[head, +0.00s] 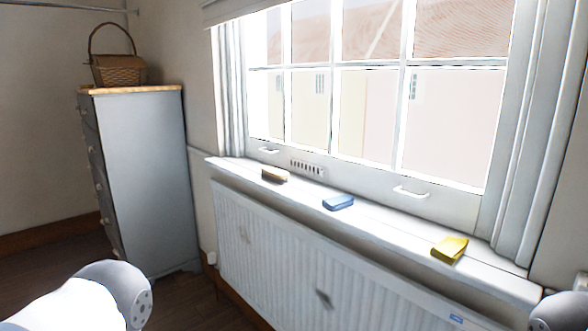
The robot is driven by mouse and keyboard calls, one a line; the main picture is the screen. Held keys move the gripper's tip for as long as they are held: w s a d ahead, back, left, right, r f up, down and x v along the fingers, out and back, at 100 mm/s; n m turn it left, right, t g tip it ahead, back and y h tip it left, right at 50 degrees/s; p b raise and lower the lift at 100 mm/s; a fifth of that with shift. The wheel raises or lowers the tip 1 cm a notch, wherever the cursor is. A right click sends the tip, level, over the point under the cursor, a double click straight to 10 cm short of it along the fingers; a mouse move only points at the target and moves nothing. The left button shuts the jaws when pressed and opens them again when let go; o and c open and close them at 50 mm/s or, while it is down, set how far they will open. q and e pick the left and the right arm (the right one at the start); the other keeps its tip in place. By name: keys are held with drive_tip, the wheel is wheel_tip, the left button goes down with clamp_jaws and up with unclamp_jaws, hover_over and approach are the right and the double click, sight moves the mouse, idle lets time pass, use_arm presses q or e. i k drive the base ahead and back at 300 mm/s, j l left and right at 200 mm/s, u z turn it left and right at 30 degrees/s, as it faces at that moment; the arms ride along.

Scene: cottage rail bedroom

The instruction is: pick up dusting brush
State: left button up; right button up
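Three small objects lie apart in a row on the white window sill (393,226). The one at the left end is a small brown block-like item (274,174) that looks like the dusting brush, though it is too small to make out bristles. Neither of my grippers is in view. Only a rounded white and grey part of my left arm shows at the bottom left, and a grey part of my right arm at the bottom right corner. Both are well away from the brown item.
A blue block (338,202) and a yellow block (449,248) share the sill. A white radiator (290,255) stands below it, and the window (375,110) rises behind. A grey drawer cabinet (145,180) with a wicker basket (119,70) stands at the left. Dark floor lies between.

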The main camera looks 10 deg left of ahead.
sight(271, 174)
drive_tip(key=i+j+z, duration=0.35)
drive_tip(key=j, duration=0.3)
drive_tip(key=i+j+z, duration=0.2)
drive_tip(key=j, duration=0.15)
drive_tip(key=j+z, duration=0.15)
drive_tip(key=j, duration=0.25)
